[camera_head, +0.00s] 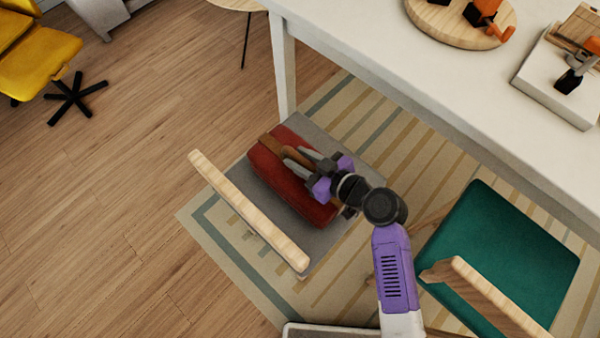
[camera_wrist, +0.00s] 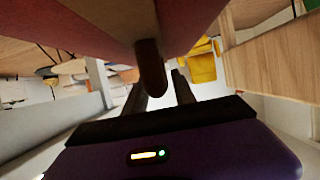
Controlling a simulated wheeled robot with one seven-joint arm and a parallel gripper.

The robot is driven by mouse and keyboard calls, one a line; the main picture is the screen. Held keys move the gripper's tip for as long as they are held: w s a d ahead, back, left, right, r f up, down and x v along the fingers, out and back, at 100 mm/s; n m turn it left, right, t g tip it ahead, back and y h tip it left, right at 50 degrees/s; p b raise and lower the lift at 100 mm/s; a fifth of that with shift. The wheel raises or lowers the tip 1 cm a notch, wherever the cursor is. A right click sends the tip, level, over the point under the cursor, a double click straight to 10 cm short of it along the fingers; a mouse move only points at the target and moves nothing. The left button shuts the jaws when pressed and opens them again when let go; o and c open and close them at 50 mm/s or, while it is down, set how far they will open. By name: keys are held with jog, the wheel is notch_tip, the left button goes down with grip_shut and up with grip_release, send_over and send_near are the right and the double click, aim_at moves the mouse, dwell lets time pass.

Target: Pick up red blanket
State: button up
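The red blanket (camera_head: 316,207) lies folded, like a thick pad, on the grey seat of a chair. A brown strap or handle (camera_head: 271,143) shows at its far end. My gripper (camera_head: 291,157) is over the blanket, fingers pointing to the upper left along the strap. In the wrist view the red blanket (camera_wrist: 82,22) fills the top, and the brown piece (camera_wrist: 150,68) hangs down towards the gap between my fingers (camera_wrist: 159,85). The fingers stand apart, with a gap beside the right one. Contact with the brown piece is unclear. My wrist hides part of the blanket.
The chair's wooden backrest (camera_head: 247,208) stands close on the left. A white table (camera_head: 400,85) rises behind and to the right. A green-seated chair (camera_head: 505,250) is at the right. A yellow chair (camera_head: 40,62) is far left. The wooden floor on the left is clear.

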grip_shut()
jog(key=shift+r, duration=0.1)
dwell(1.1)
